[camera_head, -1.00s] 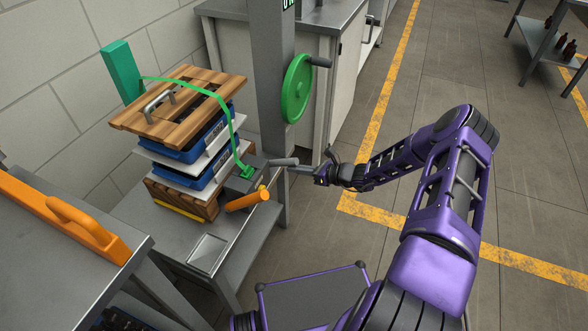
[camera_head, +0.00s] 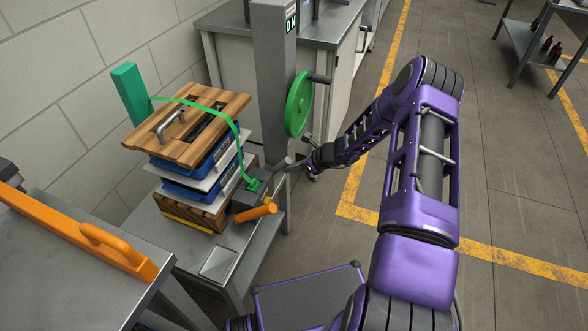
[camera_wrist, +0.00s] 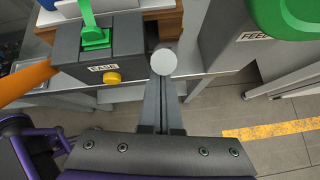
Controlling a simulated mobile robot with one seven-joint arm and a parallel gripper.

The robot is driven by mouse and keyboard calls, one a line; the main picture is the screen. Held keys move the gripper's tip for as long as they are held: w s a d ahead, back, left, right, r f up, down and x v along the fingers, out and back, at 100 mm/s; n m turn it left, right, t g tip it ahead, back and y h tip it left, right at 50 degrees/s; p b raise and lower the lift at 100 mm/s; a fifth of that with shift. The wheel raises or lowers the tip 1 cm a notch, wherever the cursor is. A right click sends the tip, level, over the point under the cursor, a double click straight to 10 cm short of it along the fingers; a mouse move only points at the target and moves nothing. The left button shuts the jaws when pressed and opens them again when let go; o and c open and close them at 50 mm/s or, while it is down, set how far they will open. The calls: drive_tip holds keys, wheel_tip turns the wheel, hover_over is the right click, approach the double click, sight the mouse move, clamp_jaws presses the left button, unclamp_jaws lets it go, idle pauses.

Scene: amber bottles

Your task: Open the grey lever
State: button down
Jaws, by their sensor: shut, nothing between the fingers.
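The grey lever (camera_head: 276,165) is a short rod at the right side of a dark grey box (camera_head: 246,203), tilted up to the right. In the wrist view its round pale end (camera_wrist: 164,62) faces the camera, just beyond the fingertips. My gripper (camera_head: 297,164) is beside the lever's outer end in the head view. In the wrist view my gripper (camera_wrist: 163,88) has its fingers together with nothing between them. Whether the fingers touch the lever, I cannot tell. The box (camera_wrist: 95,52) carries a label reading EASE and a yellow button (camera_wrist: 112,78).
An orange handle (camera_head: 256,211) projects from the box. A green strap (camera_head: 232,128) runs over stacked boards and blue trays. A green handwheel (camera_head: 299,104) on a grey post (camera_head: 275,75) is close behind my gripper. Open floor lies to the right.

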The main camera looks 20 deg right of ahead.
sight(282, 161)
drive_tip(key=shift+w+a+r+h, duration=0.25)
drive_tip(key=shift+a+r+h, duration=0.1)
drive_tip(key=shift+r, duration=0.2)
drive_tip(key=shift+w+a+r, duration=0.7)
drive_tip(key=shift+a+r, duration=0.05)
drive_tip(key=shift+a, duration=0.15)
drive_tip(key=shift+w+a+r, duration=0.35)
drive_tip(key=shift+w+a, duration=0.15)
drive_tip(key=shift+a, duration=0.15)
drive_tip(key=shift+w+a+r, duration=0.3)
drive_tip(key=shift+w+a, duration=0.15)
drive_tip(key=shift+a, duration=0.2)
